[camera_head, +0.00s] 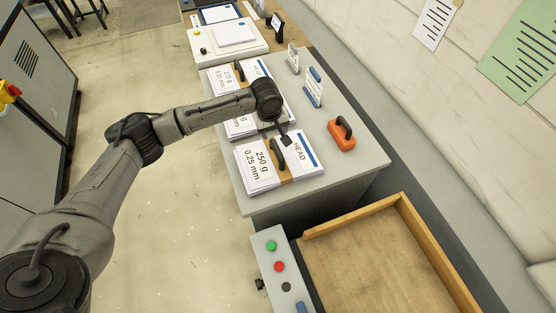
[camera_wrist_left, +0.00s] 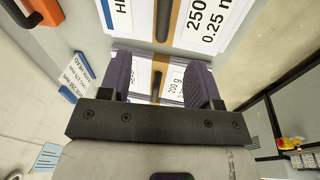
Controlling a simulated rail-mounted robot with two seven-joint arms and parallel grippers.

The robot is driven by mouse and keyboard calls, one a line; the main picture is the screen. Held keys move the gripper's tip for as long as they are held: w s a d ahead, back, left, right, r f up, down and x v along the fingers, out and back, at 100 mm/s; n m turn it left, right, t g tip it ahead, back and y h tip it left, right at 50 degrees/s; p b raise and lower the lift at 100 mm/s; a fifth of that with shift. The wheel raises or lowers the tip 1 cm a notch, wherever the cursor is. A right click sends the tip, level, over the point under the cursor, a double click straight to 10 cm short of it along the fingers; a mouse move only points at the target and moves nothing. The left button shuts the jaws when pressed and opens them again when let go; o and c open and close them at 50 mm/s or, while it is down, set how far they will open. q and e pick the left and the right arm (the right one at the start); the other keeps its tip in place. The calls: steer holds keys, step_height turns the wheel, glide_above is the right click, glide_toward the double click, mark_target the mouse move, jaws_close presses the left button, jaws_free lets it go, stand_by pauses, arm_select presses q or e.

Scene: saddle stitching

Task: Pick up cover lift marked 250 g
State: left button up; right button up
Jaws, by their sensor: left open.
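The cover lift marked 250 g (camera_head: 257,171) lies at the near end of the grey table, with a white page reading HEAD beside its 250 g label and a black handle (camera_head: 277,153) standing between them. It also shows at the top of the left wrist view (camera_wrist_left: 205,22), partly cut off. My left gripper (camera_head: 284,138) is above the stacks, near the far edge of the 250 g lift. In the left wrist view its two dark fingers (camera_wrist_left: 158,72) are apart with nothing held, and the 200 g lift (camera_wrist_left: 175,84) shows between them. My right gripper is not visible.
The 200 g lift is partly hidden by my left arm; a 170 g lift (camera_head: 225,78) lies farther back. An orange block with a black handle (camera_head: 342,135) and small upright signs (camera_head: 313,88) stand at the right. A wooden tray (camera_head: 405,207) and button panel (camera_head: 270,277) are nearer.

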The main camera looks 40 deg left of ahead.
mark_target(277, 149)
arm_select(q)
steer(key=f, duration=0.2)
steer(key=w+f, duration=0.1)
steer(key=f, duration=0.5)
steer(key=shift+w+f, duration=0.15)
steer(key=shift+w+a+f, duration=0.1)
steer(key=shift+f, duration=1.25)
steer(key=shift+w+f, duration=0.1)
steer(key=shift+f, duration=1.25)
jaws_close()
steer(key=shift+r, duration=0.15)
